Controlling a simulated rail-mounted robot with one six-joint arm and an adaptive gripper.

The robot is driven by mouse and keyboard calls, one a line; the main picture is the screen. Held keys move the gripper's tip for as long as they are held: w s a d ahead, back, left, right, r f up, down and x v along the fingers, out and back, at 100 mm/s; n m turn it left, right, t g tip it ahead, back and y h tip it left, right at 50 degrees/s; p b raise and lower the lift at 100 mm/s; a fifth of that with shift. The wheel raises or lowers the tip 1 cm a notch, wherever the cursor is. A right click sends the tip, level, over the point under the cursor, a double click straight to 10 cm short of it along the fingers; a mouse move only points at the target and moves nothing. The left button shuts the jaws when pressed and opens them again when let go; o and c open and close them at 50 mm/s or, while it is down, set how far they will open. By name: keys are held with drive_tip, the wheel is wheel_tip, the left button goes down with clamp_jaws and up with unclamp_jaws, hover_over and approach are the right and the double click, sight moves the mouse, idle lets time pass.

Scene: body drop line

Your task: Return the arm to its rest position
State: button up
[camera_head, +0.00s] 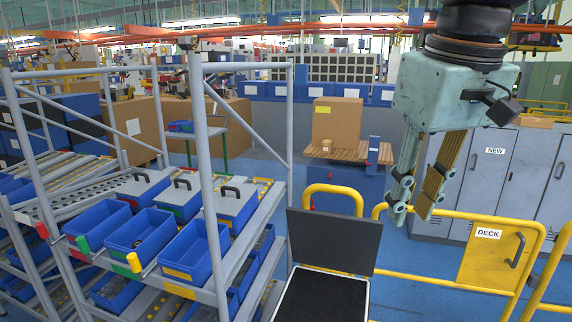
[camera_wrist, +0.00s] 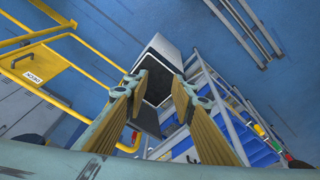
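My gripper (camera_head: 415,203) hangs from my arm at the upper right of the head view, fingers pointing down. Its two fingers are apart with nothing between them. In the wrist view my gripper (camera_wrist: 160,82) also shows open, its fingertips on either side of a dark-topped case far below. The gripper is in free air, in front of the grey lockers and above the yellow railing, touching nothing.
A flow rack (camera_head: 208,180) with blue bins (camera_head: 143,236) stands at left. An open black-lined case (camera_head: 322,298) is at the bottom centre. A yellow railing (camera_head: 450,278) with a DECK sign (camera_head: 488,233) and grey lockers (camera_head: 492,172) are at right.

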drive_tip(key=s+f+m+b, duration=0.1)
drive_tip(key=s+f, duration=0.5)
drive_tip(key=s, duration=0.3)
drive_tip(key=s+f+m+t+b, duration=0.1)
drive_tip(key=s+f+b, duration=0.1)
drive_tip(key=s+f, duration=0.4)
drive_tip(key=s, duration=0.3)
drive_tip(key=shift+s+f+m, duration=0.15)
drive_tip(key=shift+s+m, duration=0.25)
drive_tip(key=shift+w+d, duration=0.1)
drive_tip(key=shift+d, duration=0.05)
idle(0.6)
